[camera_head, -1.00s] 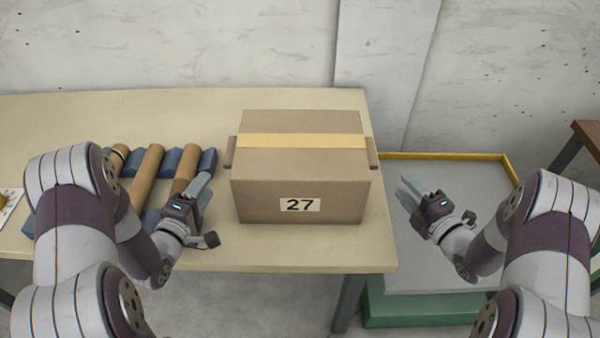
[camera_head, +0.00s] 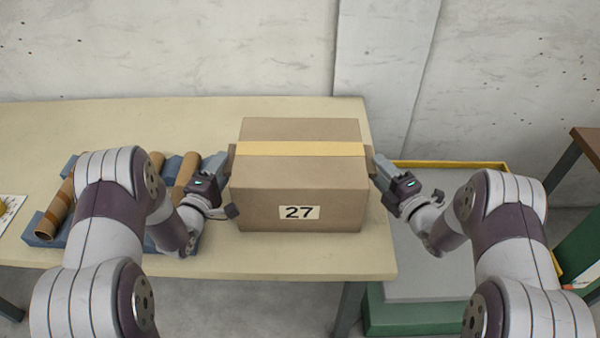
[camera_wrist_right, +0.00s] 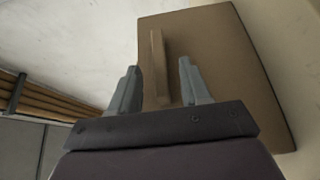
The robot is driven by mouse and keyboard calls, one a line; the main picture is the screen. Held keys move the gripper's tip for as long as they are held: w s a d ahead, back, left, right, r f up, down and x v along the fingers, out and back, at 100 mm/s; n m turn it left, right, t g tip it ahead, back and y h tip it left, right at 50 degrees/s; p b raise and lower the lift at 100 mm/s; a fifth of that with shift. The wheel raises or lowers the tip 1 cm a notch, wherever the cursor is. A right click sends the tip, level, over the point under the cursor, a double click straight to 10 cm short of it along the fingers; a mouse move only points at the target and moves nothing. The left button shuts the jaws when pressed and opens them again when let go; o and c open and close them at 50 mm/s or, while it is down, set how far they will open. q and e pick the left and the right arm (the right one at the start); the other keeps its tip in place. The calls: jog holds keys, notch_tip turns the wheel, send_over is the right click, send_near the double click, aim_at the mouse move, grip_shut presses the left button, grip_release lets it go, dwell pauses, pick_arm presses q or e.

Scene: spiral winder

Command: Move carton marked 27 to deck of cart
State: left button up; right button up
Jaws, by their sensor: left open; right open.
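The carton marked 27 (camera_head: 298,185) stands upright on the table, a brown box with yellow tape across its top and a handle strip on each side. My left gripper (camera_head: 217,167) is open at the carton's left handle; the head view does not show clearly whether its fingers straddle it. My right gripper (camera_head: 380,170) is open at the right handle. In the right wrist view, the handle (camera_wrist_right: 158,70) stands between the two open fingers (camera_wrist_right: 160,85), with the carton's side (camera_wrist_right: 215,60) behind. The cart's grey deck (camera_head: 430,240) with a yellow rim lies right of the table, lower down.
The table (camera_head: 90,120) has cardboard tubes (camera_head: 60,202) on a blue rack (camera_head: 45,228) at its left, partly hidden by my left arm. A wall stands behind. The deck's visible part is empty.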

pick_arm(q)
jog(key=shift+x, duration=1.4)
pick_arm(e)
jog(key=shift+x, duration=1.4)
pick_arm(q)
grip_shut()
pick_arm(e)
grip_shut()
pick_arm(q)
jog(key=shift+f, duration=0.1)
jog(key=shift+a, duration=0.1)
